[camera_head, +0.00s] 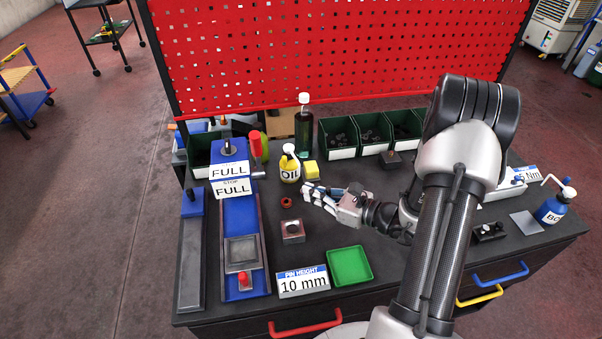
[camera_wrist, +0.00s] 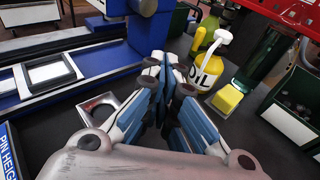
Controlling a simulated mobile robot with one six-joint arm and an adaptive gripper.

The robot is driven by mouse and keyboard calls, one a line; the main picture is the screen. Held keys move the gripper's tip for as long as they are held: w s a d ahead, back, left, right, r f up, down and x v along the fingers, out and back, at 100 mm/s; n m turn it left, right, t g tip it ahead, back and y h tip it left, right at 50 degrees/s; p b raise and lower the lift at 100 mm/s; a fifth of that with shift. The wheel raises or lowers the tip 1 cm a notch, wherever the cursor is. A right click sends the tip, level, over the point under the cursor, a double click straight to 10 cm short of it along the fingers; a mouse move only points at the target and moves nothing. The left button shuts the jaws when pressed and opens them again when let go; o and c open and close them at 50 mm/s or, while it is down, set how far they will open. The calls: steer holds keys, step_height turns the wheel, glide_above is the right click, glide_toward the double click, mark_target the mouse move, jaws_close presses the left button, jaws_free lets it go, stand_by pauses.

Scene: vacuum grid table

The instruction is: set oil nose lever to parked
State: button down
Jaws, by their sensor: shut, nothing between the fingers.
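The yellow oil bottle (camera_head: 290,170) with an OIL label and a white top stands on the dark bench, just beyond my gripper. In the wrist view the oil bottle (camera_wrist: 205,72) is upright at upper right, with a white cap and nose (camera_wrist: 222,37) and a yellow part beside it. I cannot tell which part is the lever or how it is set. My gripper (camera_head: 306,190) is shut and empty, in front of and slightly right of the bottle. In the wrist view my gripper (camera_wrist: 166,68) has its fingertips together, apart from the bottle.
A yellow block (camera_head: 310,168) sits right beside the bottle. A blue fixture (camera_head: 230,225) with FULL signs and a red handle (camera_head: 256,144) stand left. A dark bottle (camera_head: 304,130) and green bins (camera_head: 338,142) are behind. A green tray (camera_head: 349,266) lies in front.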

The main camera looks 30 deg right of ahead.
step_height(320, 180, up, 8)
steer(key=d+f+m+g+h+p, duration=0.1)
steer(key=d+m+g+h+p, duration=0.1)
steer(key=m+g+h+p, duration=0.3)
steer(key=w+a+f+n+b, duration=0.2)
steer(key=w+f+b, duration=0.2)
steer(key=w, duration=0.6)
steer(key=shift+w+a+f+t+h+b, duration=0.3)
steer(key=shift+w+a+f+t+b, duration=0.1)
steer(key=shift+f, duration=0.7)
steer(key=shift+w+a+b, duration=0.2)
steer(key=shift+a+b, duration=0.35)
steer(key=shift+b, duration=0.05)
steer(key=shift+w+a+b, duration=0.15)
steer(key=shift+a+b, duration=0.4)
